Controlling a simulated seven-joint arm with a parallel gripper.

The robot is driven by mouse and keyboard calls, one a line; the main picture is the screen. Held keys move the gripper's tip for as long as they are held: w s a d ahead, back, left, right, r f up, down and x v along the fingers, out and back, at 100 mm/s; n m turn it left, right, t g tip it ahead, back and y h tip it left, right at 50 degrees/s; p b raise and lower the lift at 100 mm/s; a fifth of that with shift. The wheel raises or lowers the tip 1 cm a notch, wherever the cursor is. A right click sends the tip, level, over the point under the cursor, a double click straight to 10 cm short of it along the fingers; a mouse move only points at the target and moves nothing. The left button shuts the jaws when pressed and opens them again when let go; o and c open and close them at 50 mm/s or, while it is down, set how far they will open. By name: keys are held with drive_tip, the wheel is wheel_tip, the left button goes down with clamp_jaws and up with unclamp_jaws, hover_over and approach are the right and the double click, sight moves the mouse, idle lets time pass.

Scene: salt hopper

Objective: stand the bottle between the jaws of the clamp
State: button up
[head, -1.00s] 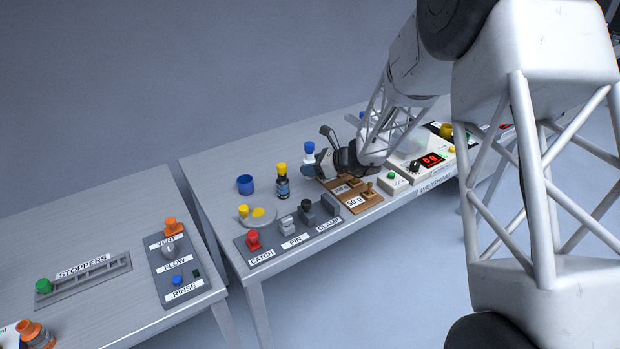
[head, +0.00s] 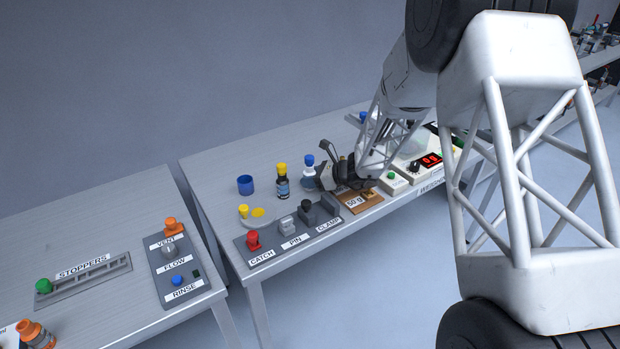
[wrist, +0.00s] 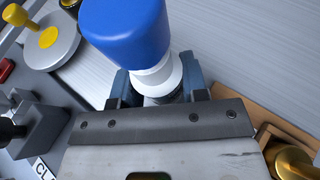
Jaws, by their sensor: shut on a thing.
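A bottle with a blue stopper (head: 309,160) and a white neck is held in my gripper (head: 318,177). In the wrist view the blue stopper (wrist: 125,28) fills the top middle, and the two fingers of my gripper (wrist: 158,88) close on the bottle just below its white collar. The bottle's lower body is mostly hidden there, and I cannot tell whether its base touches the table. The grey clamp (head: 328,203) is on the labelled panel, in front of and slightly right of the bottle. Part of the clamp (wrist: 38,128) shows at the left of the wrist view.
A dark bottle with a yellow stopper (head: 282,183) stands left of the held bottle, near a blue cup (head: 245,185) and a round dish (head: 262,217). The panel carries a red catch (head: 253,240) and grey pin (head: 286,226). A wooden weight board (head: 361,201) lies right of the clamp.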

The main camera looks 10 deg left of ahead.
drive_tip(key=shift+f, duration=0.15)
drive_tip(key=o, duration=0.9)
drive_tip(key=shift+o, duration=0.2)
drive_tip(key=v, duration=0.7)
drive_tip(key=shift+d, duration=0.15)
wheel_tip(320, 180, up, 8)
drive_tip(key=shift+s+d, duration=0.1)
drive_tip(key=shift+d, duration=0.05)
idle(0.4)
